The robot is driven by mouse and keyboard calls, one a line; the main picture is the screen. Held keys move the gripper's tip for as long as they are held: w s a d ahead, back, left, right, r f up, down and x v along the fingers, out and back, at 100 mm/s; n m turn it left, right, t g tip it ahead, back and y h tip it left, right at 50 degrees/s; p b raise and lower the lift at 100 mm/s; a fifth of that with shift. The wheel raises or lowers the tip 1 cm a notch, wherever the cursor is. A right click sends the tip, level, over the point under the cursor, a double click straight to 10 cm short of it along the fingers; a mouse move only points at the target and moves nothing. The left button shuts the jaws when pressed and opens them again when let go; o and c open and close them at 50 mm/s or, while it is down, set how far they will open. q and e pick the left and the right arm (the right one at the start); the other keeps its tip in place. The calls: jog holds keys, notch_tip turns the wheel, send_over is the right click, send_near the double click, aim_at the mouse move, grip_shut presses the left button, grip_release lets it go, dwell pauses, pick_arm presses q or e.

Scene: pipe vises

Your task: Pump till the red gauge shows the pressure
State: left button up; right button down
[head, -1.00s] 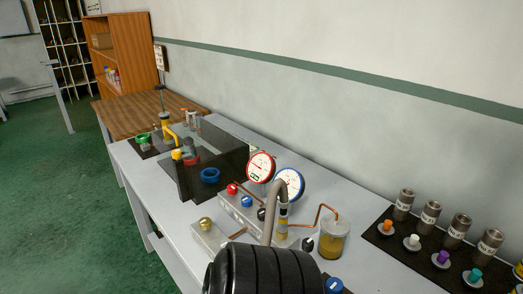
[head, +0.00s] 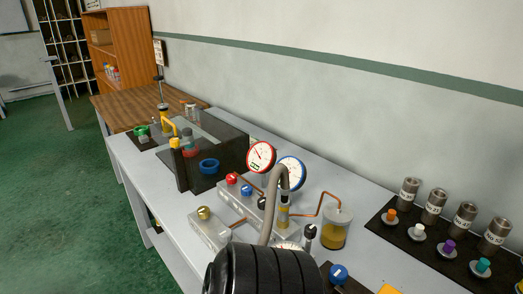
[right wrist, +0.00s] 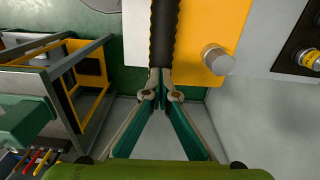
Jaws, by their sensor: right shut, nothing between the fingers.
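The red-rimmed gauge (head: 261,157) stands upright on a grey block (head: 250,205) on the bench. Its needle points up and left; its numbers are too small to read. A blue-rimmed gauge (head: 292,172) stands beside it. My right gripper (right wrist: 161,88) shows in the right wrist view. Its fingers are closed to a point at the near end of a black ridged bar (right wrist: 164,40), with nothing held between them. Whether the fingertips touch the bar I cannot tell. No left gripper is in view.
A jar of amber liquid (head: 335,228) stands right of the gauges. A dark mat (head: 452,250) with several metal cylinders lies farther right. A dark clear-walled tank (head: 222,150) stands to the left. A yellow plate (right wrist: 218,35) lies beside the black bar.

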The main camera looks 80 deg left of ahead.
jog(key=r+p, duration=0.1)
jog(key=r, duration=0.1)
jog(key=r+p, duration=0.2)
jog(key=r, duration=0.1)
jog(key=r+p, duration=0.1)
jog(key=r, duration=0.1)
jog(key=shift+s+a+r, duration=0.15)
jog(key=shift+s+a, duration=0.05)
jog(key=shift+a, duration=0.05)
notch_tip(320, 180, up, 8)
jog(key=s+a+p, duration=0.1)
jog(key=p, duration=0.4)
jog(key=shift+s+a, duration=0.2)
jog(key=shift+a, duration=0.15)
jog(key=shift+f, duration=0.3)
